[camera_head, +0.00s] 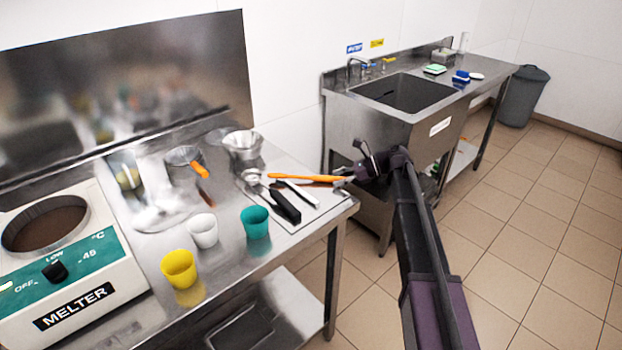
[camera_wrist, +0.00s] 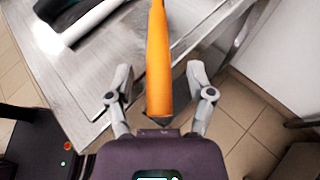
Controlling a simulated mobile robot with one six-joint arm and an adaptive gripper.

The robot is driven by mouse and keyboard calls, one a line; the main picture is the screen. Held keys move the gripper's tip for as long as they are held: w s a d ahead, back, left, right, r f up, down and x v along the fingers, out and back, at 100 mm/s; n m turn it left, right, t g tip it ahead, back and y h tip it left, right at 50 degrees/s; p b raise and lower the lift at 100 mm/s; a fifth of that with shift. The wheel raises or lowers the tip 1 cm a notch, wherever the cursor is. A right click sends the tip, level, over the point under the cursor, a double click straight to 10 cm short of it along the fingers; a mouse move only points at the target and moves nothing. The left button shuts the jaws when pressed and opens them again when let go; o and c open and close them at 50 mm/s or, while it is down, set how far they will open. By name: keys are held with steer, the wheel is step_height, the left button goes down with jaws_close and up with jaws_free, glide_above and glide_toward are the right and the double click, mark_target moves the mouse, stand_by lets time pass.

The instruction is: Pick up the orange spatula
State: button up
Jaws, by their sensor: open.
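The orange spatula (camera_head: 303,178) lies on the tray at the right end of the steel table, its handle pointing right towards my gripper (camera_head: 346,178). In the wrist view the orange handle (camera_wrist: 158,62) runs from the top edge down between my two fingers (camera_wrist: 158,92). The fingers are open, one on each side of the handle's end, with gaps on both sides. The far end of the spatula is outside the wrist view. Whether the handle touches the palm cannot be told.
A black-handled tool (camera_head: 284,205) and a scoop lie beside the spatula on the metal tray (camera_head: 309,217). Yellow (camera_head: 179,268), white (camera_head: 203,230) and teal (camera_head: 255,221) cups stand to the left. A melter (camera_head: 68,262) is at far left. A sink (camera_head: 404,94) stands behind. Tiled floor is open at right.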

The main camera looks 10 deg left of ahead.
jaws_close()
steer(key=shift+r, duration=0.2)
stand_by(0.3)
step_height(320, 180, up, 4)
steer(key=p, duration=0.4)
steer(key=shift+f, duration=0.15)
steer(key=s+d, duration=0.2)
steer(key=s, duration=0.5)
steer(key=s+d+p, duration=0.1)
steer(key=s+d, duration=0.1)
steer(key=s, duration=0.6)
steer(key=shift+s+d+r, duration=0.15)
steer(key=shift+d+r, duration=0.15)
steer(key=shift+r, duration=0.15)
